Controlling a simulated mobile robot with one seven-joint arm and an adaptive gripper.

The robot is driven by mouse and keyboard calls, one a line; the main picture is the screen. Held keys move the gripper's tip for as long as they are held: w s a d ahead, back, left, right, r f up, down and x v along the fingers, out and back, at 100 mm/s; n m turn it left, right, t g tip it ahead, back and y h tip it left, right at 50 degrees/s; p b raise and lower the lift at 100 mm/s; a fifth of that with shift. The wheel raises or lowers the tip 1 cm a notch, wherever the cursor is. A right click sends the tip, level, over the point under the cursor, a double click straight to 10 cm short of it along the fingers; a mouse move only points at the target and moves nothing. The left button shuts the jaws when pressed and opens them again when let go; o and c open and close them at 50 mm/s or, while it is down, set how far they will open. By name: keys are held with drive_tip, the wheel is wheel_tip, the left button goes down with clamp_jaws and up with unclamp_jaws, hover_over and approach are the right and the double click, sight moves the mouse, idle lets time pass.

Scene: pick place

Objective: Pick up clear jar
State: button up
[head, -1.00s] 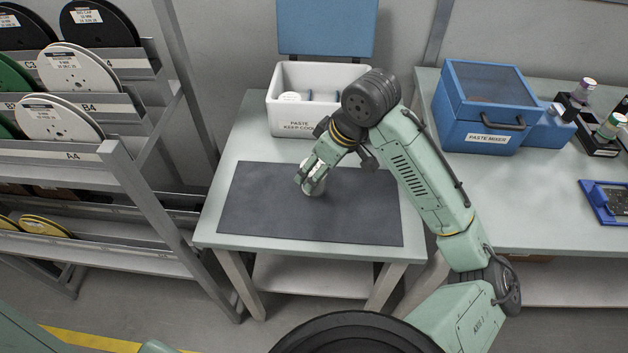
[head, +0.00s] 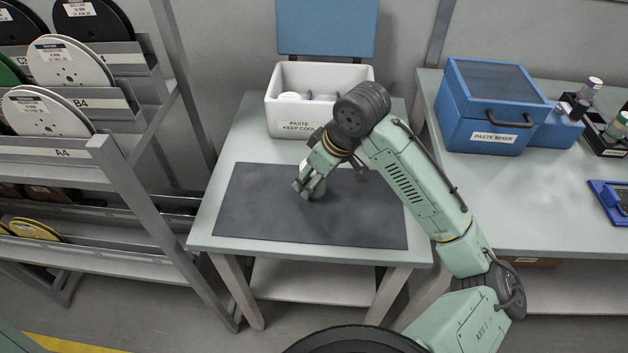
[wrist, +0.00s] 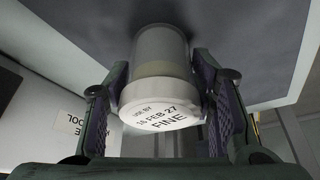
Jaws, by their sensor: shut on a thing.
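The clear jar (wrist: 160,62) has a white lid (wrist: 160,112) printed "USE BY 16 FEB 27 FINE" and greyish contents. In the wrist view it sits between the two pads of my gripper (wrist: 163,105), which is shut on it around the lid end. In the head view my gripper (head: 308,190) is over the dark mat (head: 260,215), and its fingers hide most of the jar. I cannot tell whether the jar touches the mat.
A white cooler (head: 284,118) labelled "PASTE KEEP COOL" stands open behind the mat, with jars inside. A blue paste mixer (head: 485,140) is on the right bench. A reel rack (head: 105,155) stands close on the left. The mat's front is clear.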

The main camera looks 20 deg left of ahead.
drive_tip(key=c, duration=0.8)
drive_tip(key=shift+r, duration=0.1)
drive_tip(key=shift+r+b, duration=0.4)
drive_tip(key=shift+r, duration=1.2)
drive_tip(key=shift+c, duration=0.2)
drive_tip(key=s+d+b, duration=0.1)
drive_tip(key=s+d, duration=0.3)
drive_tip(key=s, duration=0.3)
drive_tip(key=s+d+r+b, duration=0.1)
drive_tip(key=s+d+b, duration=0.1)
drive_tip(key=s+d, duration=0.2)
drive_tip(key=s, duration=0.2)
drive_tip(key=shift+s+r, duration=0.3)
drive_tip(key=shift+s, duration=0.05)
